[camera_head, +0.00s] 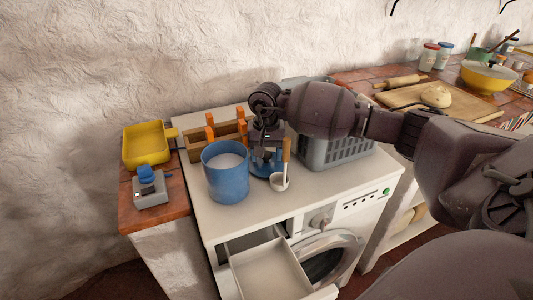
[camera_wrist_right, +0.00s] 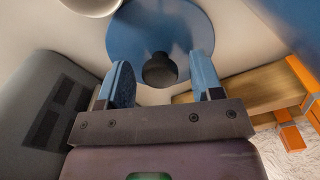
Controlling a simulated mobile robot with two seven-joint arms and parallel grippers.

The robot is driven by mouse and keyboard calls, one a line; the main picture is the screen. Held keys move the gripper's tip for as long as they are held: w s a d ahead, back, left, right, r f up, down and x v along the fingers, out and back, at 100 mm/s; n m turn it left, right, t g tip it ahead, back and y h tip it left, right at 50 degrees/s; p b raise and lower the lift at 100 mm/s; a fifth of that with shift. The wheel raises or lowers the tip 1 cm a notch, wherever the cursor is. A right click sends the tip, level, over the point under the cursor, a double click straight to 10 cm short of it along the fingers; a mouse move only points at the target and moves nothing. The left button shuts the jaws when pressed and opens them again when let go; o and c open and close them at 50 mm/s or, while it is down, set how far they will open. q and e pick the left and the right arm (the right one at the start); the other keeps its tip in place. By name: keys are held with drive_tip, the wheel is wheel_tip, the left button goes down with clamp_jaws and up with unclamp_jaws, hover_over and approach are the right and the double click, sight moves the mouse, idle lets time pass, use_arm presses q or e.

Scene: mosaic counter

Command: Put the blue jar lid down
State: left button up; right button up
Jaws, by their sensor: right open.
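The blue jar lid (camera_wrist_right: 175,25) is a round disc with a dark knob (camera_wrist_right: 160,70), seen from above in the right wrist view. In the head view the lid (camera_head: 262,169) appears to lie flat on the white washing machine top, partly hidden by my right gripper (camera_head: 266,157). My right gripper (camera_wrist_right: 161,78) is open, its two blue-padded fingers on either side of the knob with gaps. The blue jar (camera_head: 226,184) stands open just left of the lid, with white contents inside. My left gripper is not in view.
A white scoop (camera_head: 279,182) with a wooden handle stands right of the lid. A grey basket (camera_head: 338,152) is behind my right arm, and a wooden caddy (camera_head: 198,152) with orange-handled items is behind the jar. The drawer (camera_head: 265,274) is pulled out below.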

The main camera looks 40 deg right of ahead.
sight(266, 153)
wheel_tip(266, 153, up, 12)
drive_tip(key=shift+p, duration=0.3)
drive_tip(key=shift+r, duration=0.1)
idle(0.5)
